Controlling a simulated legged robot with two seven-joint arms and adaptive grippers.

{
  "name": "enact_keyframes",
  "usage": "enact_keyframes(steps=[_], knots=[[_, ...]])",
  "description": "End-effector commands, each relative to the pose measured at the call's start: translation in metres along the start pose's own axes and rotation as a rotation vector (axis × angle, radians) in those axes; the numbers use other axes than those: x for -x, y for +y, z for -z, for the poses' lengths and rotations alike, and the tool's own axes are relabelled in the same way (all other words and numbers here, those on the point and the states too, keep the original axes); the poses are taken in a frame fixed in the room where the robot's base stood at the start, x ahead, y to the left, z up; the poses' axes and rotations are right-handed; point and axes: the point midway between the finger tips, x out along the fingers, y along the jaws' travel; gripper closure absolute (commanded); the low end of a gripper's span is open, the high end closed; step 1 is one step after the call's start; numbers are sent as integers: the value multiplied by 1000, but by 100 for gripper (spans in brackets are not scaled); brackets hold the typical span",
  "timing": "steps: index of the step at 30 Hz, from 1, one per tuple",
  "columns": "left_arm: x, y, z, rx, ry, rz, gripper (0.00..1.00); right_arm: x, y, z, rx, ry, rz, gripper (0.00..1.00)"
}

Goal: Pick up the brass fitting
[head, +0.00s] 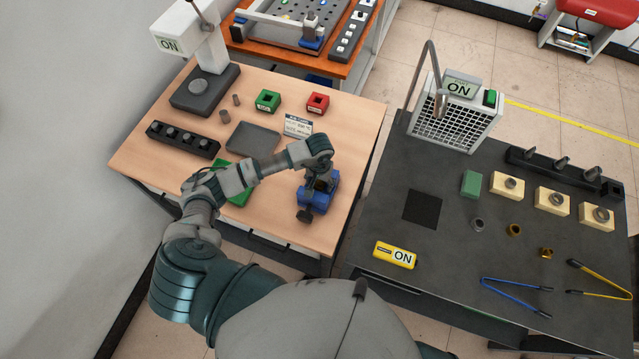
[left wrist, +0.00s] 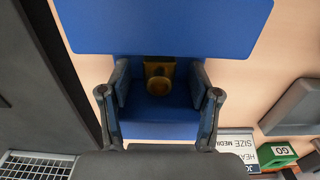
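A brass fitting (left wrist: 160,78) shows in the left wrist view, standing inside the blue vise (left wrist: 165,25). The vise also shows in the head view (head: 318,190), on the wooden table's front right; the fitting in it is hidden there. My left gripper (left wrist: 160,100) is over the vise, its fingers apart on either side of the fitting with gaps between, so it is open and empty. In the head view my left gripper (head: 319,172) covers part of the vise. Other brass pieces (head: 514,229) (head: 546,252) lie on the dark table. My right gripper is out of view.
The wooden table (head: 350,120) also bears a grey tray (head: 252,139), a green block (head: 267,100), a red block (head: 317,103) and a sign (head: 298,126). The dark table (head: 375,225) holds a heater (head: 455,115), cream blocks (head: 506,186), a yellow ON device (head: 395,255) and tongs (head: 515,295).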

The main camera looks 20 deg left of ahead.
Motion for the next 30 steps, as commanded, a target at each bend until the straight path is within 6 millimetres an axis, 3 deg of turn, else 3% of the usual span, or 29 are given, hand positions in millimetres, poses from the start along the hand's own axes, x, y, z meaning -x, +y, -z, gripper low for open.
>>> enact_keyframes(steps=[1,7,22,30], knots=[[0,0,0,0,0,0,50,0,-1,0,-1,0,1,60],[0,0,0,0,0,0,100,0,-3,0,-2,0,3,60],[8,-1,-3,-1,4,1,100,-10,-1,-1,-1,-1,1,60],[50,0,-2,-1,5,0,100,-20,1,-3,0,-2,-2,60]])
